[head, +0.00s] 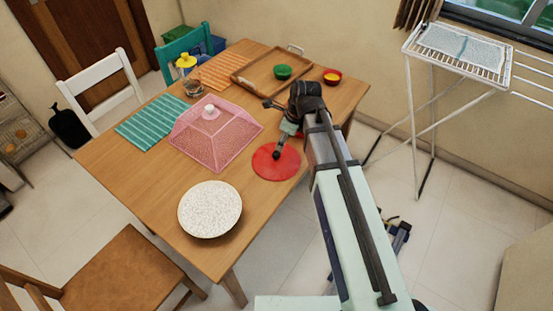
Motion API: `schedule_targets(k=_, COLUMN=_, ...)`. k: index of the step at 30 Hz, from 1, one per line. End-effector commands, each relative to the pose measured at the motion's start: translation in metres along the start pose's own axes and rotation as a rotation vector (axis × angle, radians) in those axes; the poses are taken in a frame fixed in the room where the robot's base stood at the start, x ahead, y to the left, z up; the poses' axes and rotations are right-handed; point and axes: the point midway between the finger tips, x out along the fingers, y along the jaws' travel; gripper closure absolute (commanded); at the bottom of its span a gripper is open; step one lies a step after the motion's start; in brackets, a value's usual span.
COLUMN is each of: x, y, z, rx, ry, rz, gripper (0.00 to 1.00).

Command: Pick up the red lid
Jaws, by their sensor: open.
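The red lid (264,168), a flat round red disc, lies on the wooden table near its right front edge. A small dark knob (276,155) shows at its middle. My arm reaches over the table from the lower right. Part of my arm passes close to the lid's upper right edge.
A pink mesh food cover (215,140) stands left of the lid, and a speckled plate (209,209) lies nearer. A wooden tray (255,85) with a green bowl (283,72) and a red-yellow bowl (332,77) are behind. The table (165,190) is bare around the plate.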

Motion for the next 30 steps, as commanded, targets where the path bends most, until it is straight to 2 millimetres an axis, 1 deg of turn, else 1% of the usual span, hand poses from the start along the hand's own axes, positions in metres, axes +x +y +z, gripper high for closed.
schedule_targets(k=1, x=0.008, y=0.000, z=0.000, rx=0.000, ry=0.002, rz=0.002, gripper=0.40)
schedule_targets(k=3, x=0.018, y=0.000, z=0.000, rx=-0.001, ry=0.002, rz=0.002, gripper=0.40)
schedule_targets(k=7, x=0.034, y=0.000, z=0.001, rx=-0.001, ry=0.001, rz=0.002, gripper=0.40)
schedule_targets(k=9, x=0.039, y=0.000, z=0.001, rx=-0.001, ry=0.000, rz=0.001, gripper=0.40)
schedule_targets(k=17, x=0.049, y=0.001, z=0.000, rx=-0.001, ry=0.000, rz=0.001, gripper=0.40)
schedule_targets(k=20, x=0.057, y=0.003, z=0.000, rx=-0.001, ry=0.001, rz=0.002, gripper=0.40)
schedule_targets(k=27, x=0.085, y=0.005, z=0.000, rx=-0.001, ry=0.001, rz=0.001, gripper=0.40)
schedule_targets(k=30, x=0.092, y=0.005, z=0.000, rx=-0.001, ry=0.000, rz=0.001, gripper=0.40)
